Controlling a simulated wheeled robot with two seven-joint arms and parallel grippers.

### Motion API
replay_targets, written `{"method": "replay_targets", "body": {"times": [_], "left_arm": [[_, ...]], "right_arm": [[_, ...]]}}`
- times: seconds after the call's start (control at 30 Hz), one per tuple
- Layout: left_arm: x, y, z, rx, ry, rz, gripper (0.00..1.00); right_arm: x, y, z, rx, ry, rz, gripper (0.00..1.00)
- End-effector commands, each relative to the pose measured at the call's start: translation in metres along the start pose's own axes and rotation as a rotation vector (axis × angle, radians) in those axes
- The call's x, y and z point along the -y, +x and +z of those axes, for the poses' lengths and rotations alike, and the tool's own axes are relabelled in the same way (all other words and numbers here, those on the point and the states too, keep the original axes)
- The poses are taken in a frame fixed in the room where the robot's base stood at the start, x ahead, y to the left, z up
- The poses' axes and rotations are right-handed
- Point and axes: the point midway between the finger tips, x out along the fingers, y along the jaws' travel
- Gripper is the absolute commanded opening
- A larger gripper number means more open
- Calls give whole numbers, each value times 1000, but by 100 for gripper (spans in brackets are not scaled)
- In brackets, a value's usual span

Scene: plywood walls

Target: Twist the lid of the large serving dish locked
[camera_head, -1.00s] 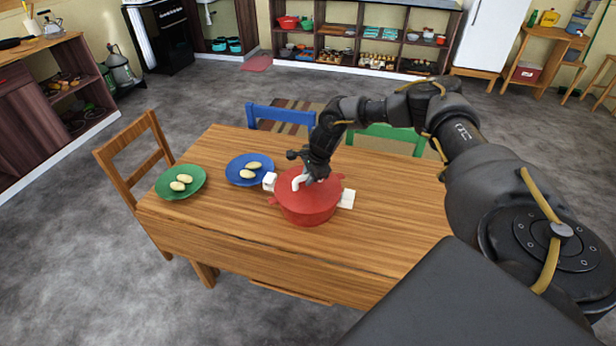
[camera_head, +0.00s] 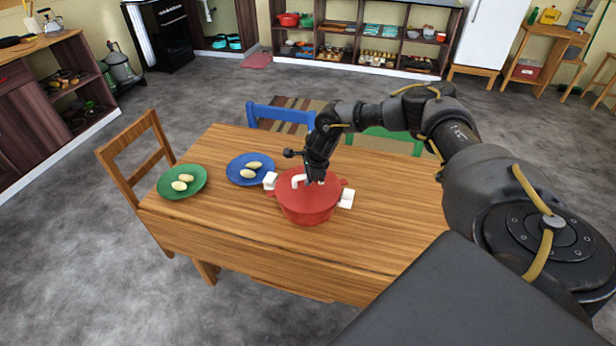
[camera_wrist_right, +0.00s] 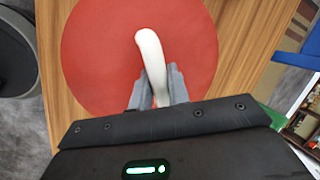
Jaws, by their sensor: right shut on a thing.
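The large serving dish (camera_head: 308,213) is a red pot with white blocky handles at its left and right sides, standing on the wooden table (camera_head: 400,235). Its red lid (camera_head: 325,190) sits on top and also fills much of the right wrist view (camera_wrist_right: 95,60). A white curved lid handle (camera_head: 297,181) rises from the lid; it shows in the right wrist view (camera_wrist_right: 150,52). My right gripper (camera_head: 312,178) comes down from behind and is shut on the lid handle, its grey fingers (camera_wrist_right: 156,88) on either side of it. My left gripper is not in view.
A blue plate (camera_head: 240,179) and a green plate (camera_head: 193,190), each with pale oval food pieces, lie left of the dish. A wooden chair (camera_head: 125,165), a blue chair (camera_head: 282,115) and a green chair (camera_head: 400,137) surround the table. The table's right part is clear.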

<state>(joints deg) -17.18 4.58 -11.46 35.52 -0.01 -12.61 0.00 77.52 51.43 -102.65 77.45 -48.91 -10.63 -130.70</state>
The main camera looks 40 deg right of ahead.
Motion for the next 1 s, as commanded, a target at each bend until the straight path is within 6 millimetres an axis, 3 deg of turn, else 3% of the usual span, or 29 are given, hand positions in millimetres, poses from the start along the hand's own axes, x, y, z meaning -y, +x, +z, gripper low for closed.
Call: {"method": "replay_targets", "body": {"times": [0.4, 1.0], "left_arm": [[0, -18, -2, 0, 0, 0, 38], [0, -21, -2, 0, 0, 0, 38]], "right_arm": [[0, -1, 0, -66, 208, -32, 0], [-1, -1, 0, -80, 251, -37, 0]]}}
